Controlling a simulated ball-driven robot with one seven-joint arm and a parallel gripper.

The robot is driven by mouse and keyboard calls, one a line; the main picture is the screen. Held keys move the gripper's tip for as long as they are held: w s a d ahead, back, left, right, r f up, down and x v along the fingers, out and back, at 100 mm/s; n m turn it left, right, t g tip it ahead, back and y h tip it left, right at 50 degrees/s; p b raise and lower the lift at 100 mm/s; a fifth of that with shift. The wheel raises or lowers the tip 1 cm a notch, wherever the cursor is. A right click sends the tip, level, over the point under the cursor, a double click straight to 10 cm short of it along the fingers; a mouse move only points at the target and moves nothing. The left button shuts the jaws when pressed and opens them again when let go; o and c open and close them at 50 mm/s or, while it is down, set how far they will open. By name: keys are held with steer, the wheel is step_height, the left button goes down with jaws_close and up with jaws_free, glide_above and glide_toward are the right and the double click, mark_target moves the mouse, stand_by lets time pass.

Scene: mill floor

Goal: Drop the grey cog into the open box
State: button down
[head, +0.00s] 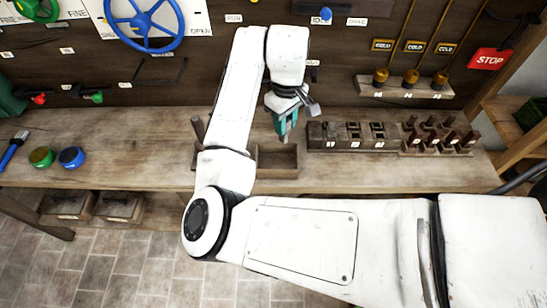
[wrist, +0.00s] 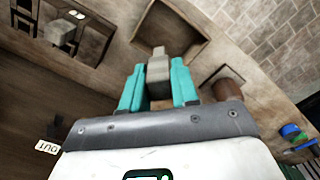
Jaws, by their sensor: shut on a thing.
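My gripper (head: 285,128) hangs over the bench, just above and behind the open box (head: 277,173), a brown wooden box with an empty-looking inside. In the wrist view its teal fingers (wrist: 158,74) are shut on a small grey piece, the grey cog (wrist: 158,66), which shows nearly edge-on and sticks out past the fingertips. The open box (wrist: 186,27) shows beyond the fingertips in the wrist view, below the cog and apart from it. In the head view the cog is too small and hidden to make out.
Wooden racks with slots and pegs (head: 350,143) stand right of the box. A brown handle (head: 198,127) rises left of it, partly behind my arm. The bench between (head: 140,150) is clear.

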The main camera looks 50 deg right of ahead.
mark_target(284, 142)
steer(key=shift+a+f+b, duration=0.1)
steer(key=shift+f+b, duration=2.35)
steer(key=shift+f, duration=0.35)
steer(key=c, duration=0.8)
jaws_free()
steer(key=shift+r, duration=0.15)
step_height(284, 142, up, 11)
steer(key=shift+f, duration=0.15)
